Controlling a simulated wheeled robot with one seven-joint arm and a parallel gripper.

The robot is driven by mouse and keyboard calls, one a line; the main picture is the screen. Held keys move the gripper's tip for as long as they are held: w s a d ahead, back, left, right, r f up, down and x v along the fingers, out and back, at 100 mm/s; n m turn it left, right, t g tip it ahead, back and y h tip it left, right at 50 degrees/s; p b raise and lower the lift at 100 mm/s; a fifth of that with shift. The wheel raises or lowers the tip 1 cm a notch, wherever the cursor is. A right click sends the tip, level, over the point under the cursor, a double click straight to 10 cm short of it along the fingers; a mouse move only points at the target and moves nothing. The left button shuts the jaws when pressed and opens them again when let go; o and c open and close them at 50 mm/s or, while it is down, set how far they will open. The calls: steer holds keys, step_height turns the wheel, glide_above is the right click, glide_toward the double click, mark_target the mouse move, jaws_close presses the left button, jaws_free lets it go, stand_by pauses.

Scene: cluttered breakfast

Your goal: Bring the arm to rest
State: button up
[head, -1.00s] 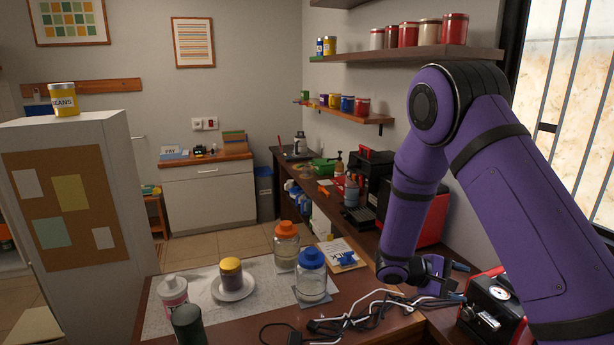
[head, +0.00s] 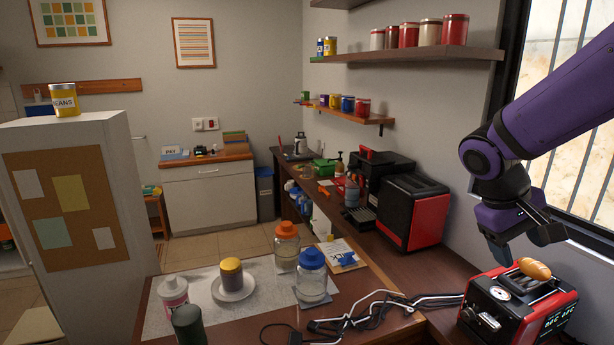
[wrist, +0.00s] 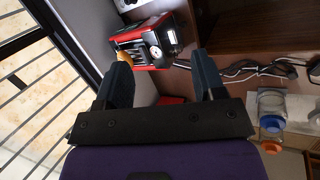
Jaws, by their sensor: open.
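My gripper (head: 526,240) hangs at the right of the head view, raised above the red and black toaster (head: 515,308). In the wrist view, the two dark fingers of my gripper (wrist: 165,80) are spread apart with nothing between them. The toaster also shows in the wrist view (wrist: 168,42), beyond the fingers. A golden-brown bread roll (head: 535,268) sits on top of the toaster, just below the gripper and apart from it.
Jars with blue (head: 311,278) and orange (head: 286,246) lids stand farther left. A barred window (head: 580,130) is beside my arm. A larger red and black appliance (head: 412,212) stands behind.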

steer(key=s+a+r+t+y, duration=0.2)
steer(key=s+r+t, duration=0.1)
steer(key=s, duration=0.3)
steer(key=s+a+r+m+t+y, duration=0.1)
steer(key=s+a+r+t+y, duration=0.2)
steer(key=s+r, duration=0.2)
steer(key=shift+s+r, duration=0.35)
steer(key=shift+s, duration=0.85)
steer(key=shift+c, duration=0.2)
